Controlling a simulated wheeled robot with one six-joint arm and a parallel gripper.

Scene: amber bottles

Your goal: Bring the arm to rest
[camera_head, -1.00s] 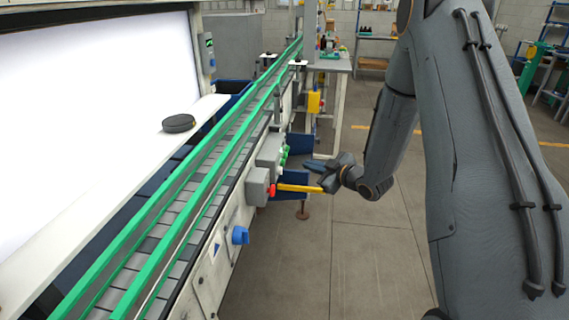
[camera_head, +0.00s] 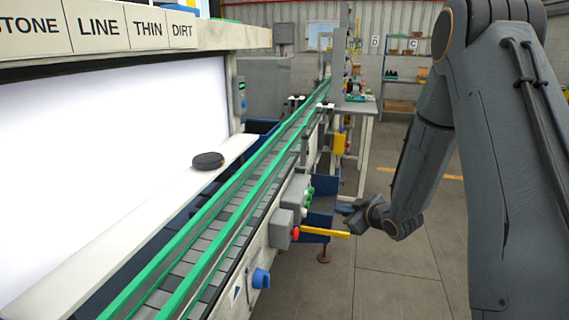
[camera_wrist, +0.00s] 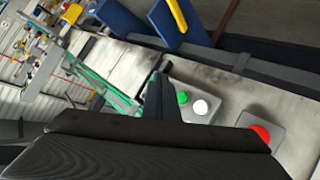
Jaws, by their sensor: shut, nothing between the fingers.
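My gripper (camera_head: 352,211) is at the end of my grey arm, at the right of the conveyor in the head view. It is shut and empty. It hangs in the air beside the control boxes on the conveyor's side, close to a yellow bar (camera_head: 325,232). In the wrist view the dark fingers (camera_wrist: 163,98) show in front of a panel with a green button (camera_wrist: 182,98), a white button (camera_wrist: 201,107) and a red button (camera_wrist: 260,132). I cannot tell whether the gripper touches anything.
The conveyor (camera_head: 215,235) with green rails runs away from me. A dark round puck (camera_head: 208,160) lies on a white ledge (camera_head: 130,235) before a bright panel. A blue knob (camera_head: 261,279) sticks out of the conveyor's side. The floor (camera_head: 400,285) at the right is clear.

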